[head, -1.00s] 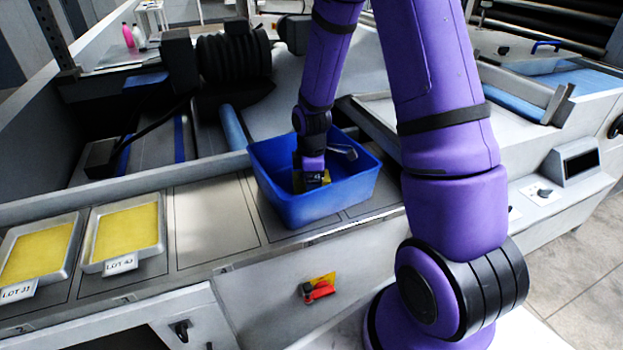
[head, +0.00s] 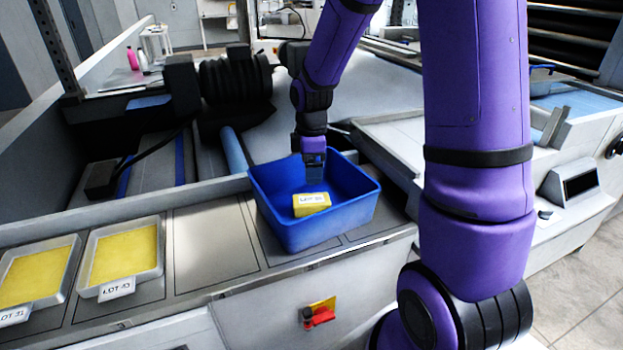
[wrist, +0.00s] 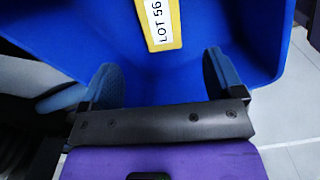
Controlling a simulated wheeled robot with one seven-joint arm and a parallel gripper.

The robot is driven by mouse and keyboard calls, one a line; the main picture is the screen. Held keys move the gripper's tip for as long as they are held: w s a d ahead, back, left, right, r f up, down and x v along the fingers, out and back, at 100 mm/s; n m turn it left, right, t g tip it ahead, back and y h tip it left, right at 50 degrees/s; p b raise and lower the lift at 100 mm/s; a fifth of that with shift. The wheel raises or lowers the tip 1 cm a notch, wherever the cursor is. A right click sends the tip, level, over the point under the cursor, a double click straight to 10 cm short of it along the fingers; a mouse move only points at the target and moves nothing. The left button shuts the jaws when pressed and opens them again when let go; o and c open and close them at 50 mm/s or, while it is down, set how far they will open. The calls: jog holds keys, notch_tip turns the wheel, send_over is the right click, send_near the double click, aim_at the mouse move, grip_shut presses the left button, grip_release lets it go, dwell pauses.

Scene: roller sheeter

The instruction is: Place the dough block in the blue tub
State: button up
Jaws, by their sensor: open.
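The dough block (head: 311,209) is a small yellow block with a white label on top. It lies inside the blue tub (head: 325,234), on its floor toward the front. My gripper (head: 314,172) is open and empty over the back part of the tub, apart from the block. In the wrist view the block (wrist: 162,28) shows at the top edge, its label reading LOT 56. The two spread fingers (wrist: 163,78) have only blue tub surface between them. Part of the block is cut off there.
Two metal trays of yellow dough, one farther left (head: 36,274) and one nearer the tub (head: 124,256), sit on the ledge to the left. An empty panel lies between them and the tub. A red switch (head: 319,316) is on the front face below.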

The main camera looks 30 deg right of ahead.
jog(key=s+a+r+m+t, duration=0.2)
jog(key=s+r+m, duration=0.4)
jog(key=s+r, duration=0.5)
jog(key=s+a+r+m+t, duration=0.3)
jog(key=s+r+m, duration=0.3)
jog(key=s+r, duration=0.4)
jog(key=shift+s+a+r+m, duration=0.35)
jog(key=shift+s+a, duration=0.55)
jog(key=shift+s, duration=0.25)
